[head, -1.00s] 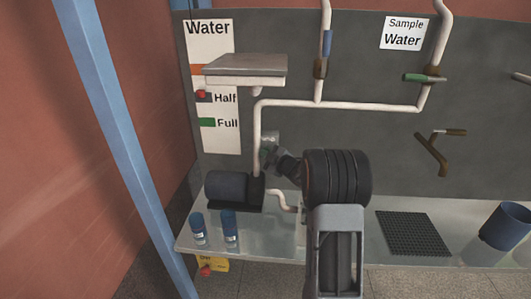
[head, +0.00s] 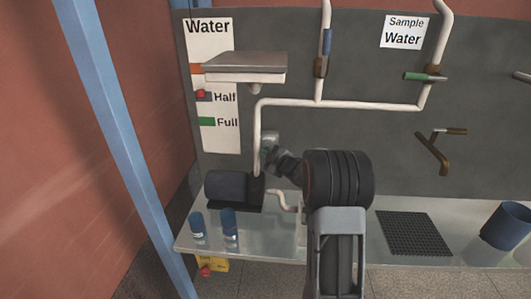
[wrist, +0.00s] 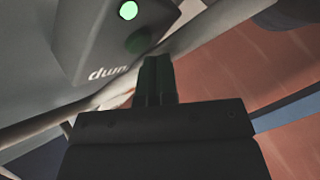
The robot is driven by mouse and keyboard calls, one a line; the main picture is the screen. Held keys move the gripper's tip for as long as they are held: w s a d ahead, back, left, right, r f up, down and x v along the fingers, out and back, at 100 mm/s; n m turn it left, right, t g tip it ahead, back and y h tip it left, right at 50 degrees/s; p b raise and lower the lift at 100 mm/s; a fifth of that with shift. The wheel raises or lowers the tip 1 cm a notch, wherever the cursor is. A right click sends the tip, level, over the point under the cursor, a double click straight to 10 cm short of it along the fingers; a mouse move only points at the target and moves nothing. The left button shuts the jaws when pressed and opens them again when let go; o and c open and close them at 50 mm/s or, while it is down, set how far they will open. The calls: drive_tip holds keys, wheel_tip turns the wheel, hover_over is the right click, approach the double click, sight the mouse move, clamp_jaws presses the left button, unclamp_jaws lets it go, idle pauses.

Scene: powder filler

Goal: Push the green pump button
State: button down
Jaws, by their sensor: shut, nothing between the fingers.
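The pump box (wrist: 105,40) is a grey box with partly visible lettering that appears upside down in the wrist view. A bright green lit round spot (wrist: 128,10) is on its face. A darker green round button (wrist: 138,40) sits nearer the lettering. My gripper (wrist: 154,66) is shut and empty, its fingertips right by the darker button; I cannot tell whether they touch it. In the head view my gripper (head: 267,156) is at the small box (head: 271,138) on the grey panel, partly covering it.
A black pump motor (head: 227,187) stands on the metal bench below my gripper, with white pipes (head: 258,130) close by. Two blue-capped bottles (head: 229,228) stand at the bench's front left. A black grid mat (head: 413,233) and blue cup (head: 506,226) are to the right.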

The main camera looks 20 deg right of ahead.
drive_tip(key=shift+s+a, duration=0.1)
drive_tip(key=shift+s, duration=0.05)
drive_tip(key=shift+s+a+b, duration=0.4)
drive_tip(key=shift+s+a, duration=0.1)
drive_tip(key=shift+s, duration=0.35)
drive_tip(key=shift+s+a+b, duration=0.4)
drive_tip(key=shift+s+a, duration=0.05)
drive_tip(key=shift+s, duration=0.45)
drive_tip(key=shift+s+a+b, duration=0.4)
drive_tip(key=shift+s+a, duration=0.1)
drive_tip(key=shift+s, duration=0.35)
drive_tip(key=s+a+f+m+g+h, duration=0.1)
drive_tip(key=s+a+m+g, duration=0.2)
drive_tip(key=s, duration=0.6)
drive_tip(key=s+a+f+m+g+h, duration=0.1)
drive_tip(key=s+a+m+g, duration=0.3)
drive_tip(key=s, duration=0.5)
drive_tip(key=s+a+f+m+g+h, duration=0.1)
drive_tip(key=s+a+m+g, duration=0.3)
drive_tip(key=s, duration=0.5)
drive_tip(key=shift+m+g+h, duration=0.8)
drive_tip(key=shift+m+h, duration=0.1)
drive_tip(key=shift+m, duration=0.1)
